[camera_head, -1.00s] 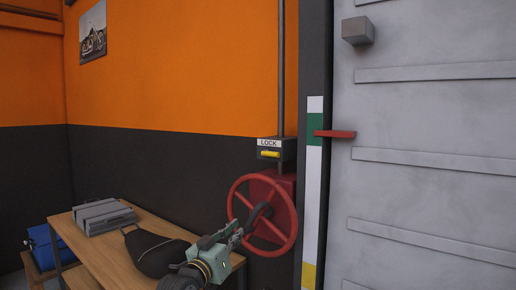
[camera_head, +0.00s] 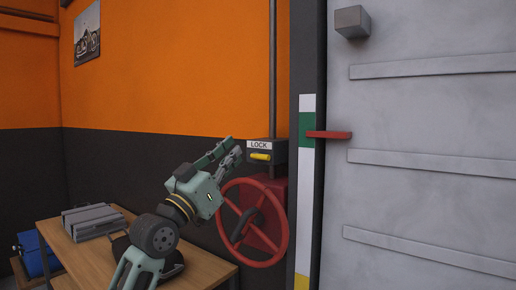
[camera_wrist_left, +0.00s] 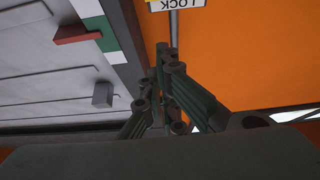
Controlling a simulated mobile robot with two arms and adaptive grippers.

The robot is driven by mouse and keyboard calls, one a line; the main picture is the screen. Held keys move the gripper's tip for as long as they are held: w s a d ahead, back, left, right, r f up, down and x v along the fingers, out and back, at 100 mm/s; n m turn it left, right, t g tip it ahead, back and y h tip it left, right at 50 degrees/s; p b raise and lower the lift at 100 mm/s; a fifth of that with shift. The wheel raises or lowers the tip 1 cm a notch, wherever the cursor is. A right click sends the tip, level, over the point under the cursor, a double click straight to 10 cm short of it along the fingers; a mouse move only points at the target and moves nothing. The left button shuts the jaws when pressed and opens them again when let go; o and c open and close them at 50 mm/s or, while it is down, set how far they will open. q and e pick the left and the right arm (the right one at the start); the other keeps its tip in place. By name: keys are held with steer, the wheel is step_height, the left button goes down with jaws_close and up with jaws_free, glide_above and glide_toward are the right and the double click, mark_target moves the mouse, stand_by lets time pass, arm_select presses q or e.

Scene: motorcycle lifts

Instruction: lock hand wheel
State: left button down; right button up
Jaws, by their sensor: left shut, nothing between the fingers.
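The red hand wheel (camera_head: 283,238) is mounted on a red box beside the door frame, with a dark handle (camera_head: 246,225) across its face. Above it is the dark lock box (camera_head: 280,152) with a LOCK label and a yellow lever (camera_head: 261,157) lying level. My left gripper (camera_head: 233,147) is shut and empty, just left of the lock box and above the wheel; I cannot tell whether it touches the box. In the left wrist view, the fingers (camera_wrist_left: 165,60) are together and part of the LOCK label (camera_wrist_left: 178,3) shows upside down at the top edge. My right gripper is not in view.
A grey ribbed door (camera_head: 430,120) fills the right side. A red pointer (camera_head: 329,135) lies over the green part of the striped strip (camera_head: 307,130). A wooden table (camera_head: 95,255) with a grey case (camera_head: 92,221) stands at lower left.

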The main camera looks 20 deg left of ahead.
mark_target(260, 157)
arm_select(q)
steer(key=p+x, duration=0.4)
steer(key=x, duration=0.5)
steer(key=f, duration=0.1)
steer(key=w+f, duration=0.1)
steer(key=f, duration=0.1)
steer(key=shift+w+d+f, duration=0.25)
steer(key=shift+w+f, duration=0.1)
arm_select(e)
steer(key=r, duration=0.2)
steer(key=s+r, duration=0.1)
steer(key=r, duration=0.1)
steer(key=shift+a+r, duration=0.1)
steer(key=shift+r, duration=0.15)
arm_select(q)
steer(key=shift+s+d, duration=0.15)
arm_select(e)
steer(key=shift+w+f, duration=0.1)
